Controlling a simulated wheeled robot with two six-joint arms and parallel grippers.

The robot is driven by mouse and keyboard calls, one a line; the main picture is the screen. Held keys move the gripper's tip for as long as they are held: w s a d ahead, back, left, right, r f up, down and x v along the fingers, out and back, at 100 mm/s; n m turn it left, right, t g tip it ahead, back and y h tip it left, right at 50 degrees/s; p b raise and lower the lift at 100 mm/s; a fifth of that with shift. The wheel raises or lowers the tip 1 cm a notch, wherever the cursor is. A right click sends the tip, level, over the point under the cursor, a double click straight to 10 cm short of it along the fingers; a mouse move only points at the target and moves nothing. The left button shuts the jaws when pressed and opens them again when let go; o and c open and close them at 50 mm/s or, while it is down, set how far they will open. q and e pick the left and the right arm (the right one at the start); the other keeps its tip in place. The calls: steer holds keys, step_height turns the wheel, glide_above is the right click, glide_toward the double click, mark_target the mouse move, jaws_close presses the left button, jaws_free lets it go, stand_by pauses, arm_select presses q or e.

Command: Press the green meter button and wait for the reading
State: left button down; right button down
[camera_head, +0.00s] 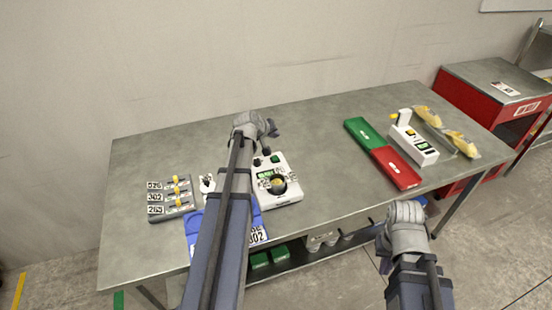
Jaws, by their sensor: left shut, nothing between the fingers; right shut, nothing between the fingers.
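A white meter (284,194) stands on the grey table at the middle front. It has a dark round well with something yellow-green in it. A small green button (275,159) shows at its far edge. My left gripper (266,154) is shut and empty, just over the far left part of the meter, close to the button. I cannot tell whether it touches. My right gripper (407,207) is shut and empty in front of the table's front edge.
A blue mat (258,228) lies partly under my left arm. A green and red board (383,153), a white device (414,146) and yellow items (462,144) lie at right. A red cabinet (487,95) stands beyond.

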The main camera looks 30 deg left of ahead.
mark_target(274, 160)
arm_select(q)
steer(key=shift+f+b, duration=4.3)
steer(key=shift+f, duration=0.1)
steer(key=shift+f+b, duration=0.4)
steer(key=shift+f, duration=0.05)
steer(key=shift+f+b, duration=0.4)
steer(key=shift+b, duration=0.05)
steer(key=shift+r, duration=0.1)
steer(key=shift+r+p, duration=0.8)
steer(key=shift+p, duration=0.1)
steer(key=shift+r, duration=0.1)
step_height(274, 160, up, 5)
steer(key=p, duration=0.5)
